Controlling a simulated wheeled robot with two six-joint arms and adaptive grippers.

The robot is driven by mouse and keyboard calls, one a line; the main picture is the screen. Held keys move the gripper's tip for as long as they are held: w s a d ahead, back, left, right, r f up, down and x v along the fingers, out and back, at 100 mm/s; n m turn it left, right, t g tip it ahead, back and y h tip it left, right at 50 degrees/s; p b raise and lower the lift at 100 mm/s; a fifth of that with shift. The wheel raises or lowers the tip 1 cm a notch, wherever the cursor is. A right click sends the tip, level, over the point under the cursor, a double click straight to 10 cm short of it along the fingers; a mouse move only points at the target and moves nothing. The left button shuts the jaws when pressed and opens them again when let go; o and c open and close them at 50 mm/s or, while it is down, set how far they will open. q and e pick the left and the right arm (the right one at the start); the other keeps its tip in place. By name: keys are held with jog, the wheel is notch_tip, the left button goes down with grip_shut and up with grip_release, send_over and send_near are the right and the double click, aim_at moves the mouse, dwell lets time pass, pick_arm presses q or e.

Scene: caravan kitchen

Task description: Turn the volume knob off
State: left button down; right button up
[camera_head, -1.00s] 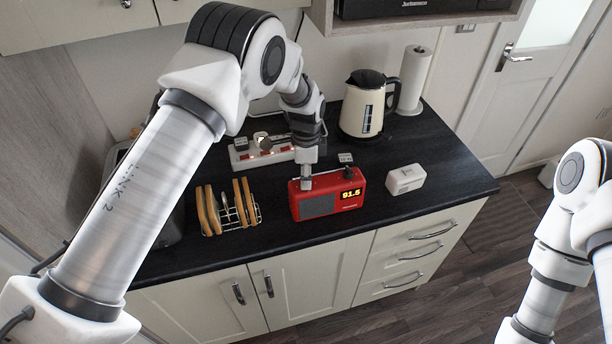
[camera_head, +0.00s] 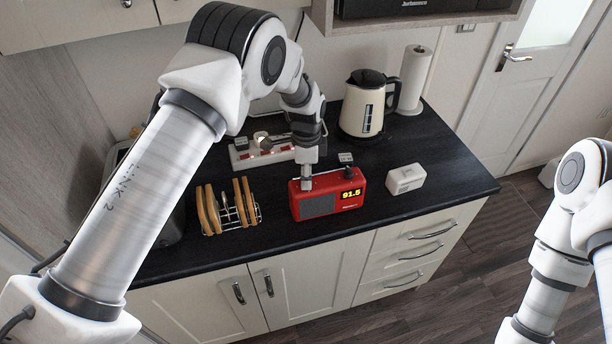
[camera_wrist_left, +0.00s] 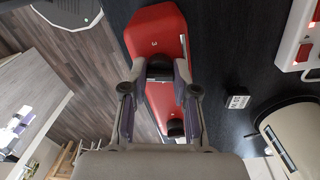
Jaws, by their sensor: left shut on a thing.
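The red radio (camera_head: 326,203) stands on the dark worktop, its display lit and reading 91.5. My left gripper (camera_head: 307,184) comes down from above onto the left end of its top. In the left wrist view my left gripper (camera_wrist_left: 160,88) has its two fingers closed around a dark knob (camera_wrist_left: 159,68) on the red radio (camera_wrist_left: 153,30). The fingers hide part of this knob. A second dark knob (camera_head: 348,172) sits free at the right end of the radio's top. My right gripper is out of view; only part of that arm shows at the right edge.
A toast rack (camera_head: 229,214) stands left of the radio. A white box (camera_head: 405,179) sits to its right. The front right worktop is clear.

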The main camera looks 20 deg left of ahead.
pick_arm(q)
jog(key=shift+f, duration=0.15)
jog(key=c, duration=1)
grip_release()
jog(key=shift+c, duration=0.2)
jog(key=shift+o, duration=0.8)
jog(key=shift+w+f, duration=0.1)
jog(key=shift+w, duration=0.2)
jog(key=shift+s, duration=0.15)
jog(key=shift+w+r, duration=0.2)
jog(key=shift+r, duration=1.1)
jog(key=shift+w+r, duration=0.1)
jog(key=shift+r, duration=3.2)
